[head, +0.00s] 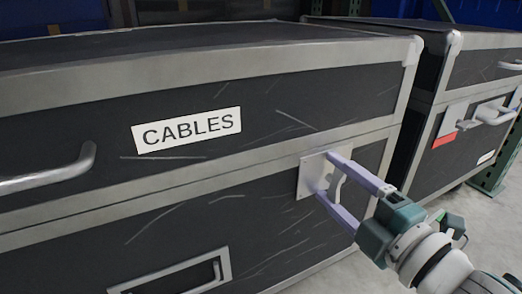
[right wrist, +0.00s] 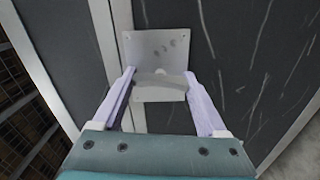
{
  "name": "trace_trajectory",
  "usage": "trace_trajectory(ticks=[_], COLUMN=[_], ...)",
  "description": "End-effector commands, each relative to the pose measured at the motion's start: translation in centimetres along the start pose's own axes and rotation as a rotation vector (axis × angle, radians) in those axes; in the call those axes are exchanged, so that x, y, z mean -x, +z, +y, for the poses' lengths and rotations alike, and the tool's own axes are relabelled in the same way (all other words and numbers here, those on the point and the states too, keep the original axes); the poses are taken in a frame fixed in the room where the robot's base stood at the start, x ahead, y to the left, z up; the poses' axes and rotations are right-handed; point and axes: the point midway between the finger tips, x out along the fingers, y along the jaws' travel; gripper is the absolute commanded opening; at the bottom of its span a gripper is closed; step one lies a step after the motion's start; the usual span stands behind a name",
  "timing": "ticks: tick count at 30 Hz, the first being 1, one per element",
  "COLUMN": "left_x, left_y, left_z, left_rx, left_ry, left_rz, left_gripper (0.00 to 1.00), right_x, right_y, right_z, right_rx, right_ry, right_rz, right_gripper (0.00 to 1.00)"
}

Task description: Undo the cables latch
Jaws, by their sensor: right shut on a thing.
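The black case with metal edging (head: 280,100) bears a white CABLES label (head: 188,131) on its front. Its latch is a light metal plate (head: 311,180) at the seam between the upper and lower parts, near the case's right end; the plate also shows in the right wrist view (right wrist: 152,45). My right gripper (head: 328,178) is at this latch, with one pale purple finger on each side of the curved latch handle (right wrist: 160,82). It is shut on the handle. The finger contact is partly hidden. My left gripper is not in view.
A curved metal handle (head: 55,175) sticks out at the left of the case front, and a recessed handle (head: 175,279) sits lower down. A second case (head: 420,153) with a latch (head: 487,114) and a red tag (head: 444,140) stands at right. Bare floor (head: 465,210) shows at right.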

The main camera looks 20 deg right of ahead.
Motion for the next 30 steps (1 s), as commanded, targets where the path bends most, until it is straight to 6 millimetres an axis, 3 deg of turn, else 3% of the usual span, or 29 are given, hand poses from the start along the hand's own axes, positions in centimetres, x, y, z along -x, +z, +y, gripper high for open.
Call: trace_trajectory(ticks=[9, 25, 26, 30], left_x=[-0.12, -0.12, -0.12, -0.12], left_y=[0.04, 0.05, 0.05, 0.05], left_z=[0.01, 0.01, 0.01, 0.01], left_rx=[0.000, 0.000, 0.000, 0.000], left_ry=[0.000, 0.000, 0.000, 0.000], left_rz=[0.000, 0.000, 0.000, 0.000], left_gripper=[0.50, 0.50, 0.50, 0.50], right_x=[0.01, 0.01, 0.01, 0.01], right_y=[0.04, 0.05, 0.05, 0.04], right_z=[-0.09, -0.07, -0.07, -0.07], right_rx=[0.116, 0.142, 0.142, 0.141], right_ry=[-0.001, -0.001, -0.001, -0.001], right_rz=[-0.002, -0.001, -0.001, -0.001], right_gripper=[0.19, 0.19, 0.76, 0.92])
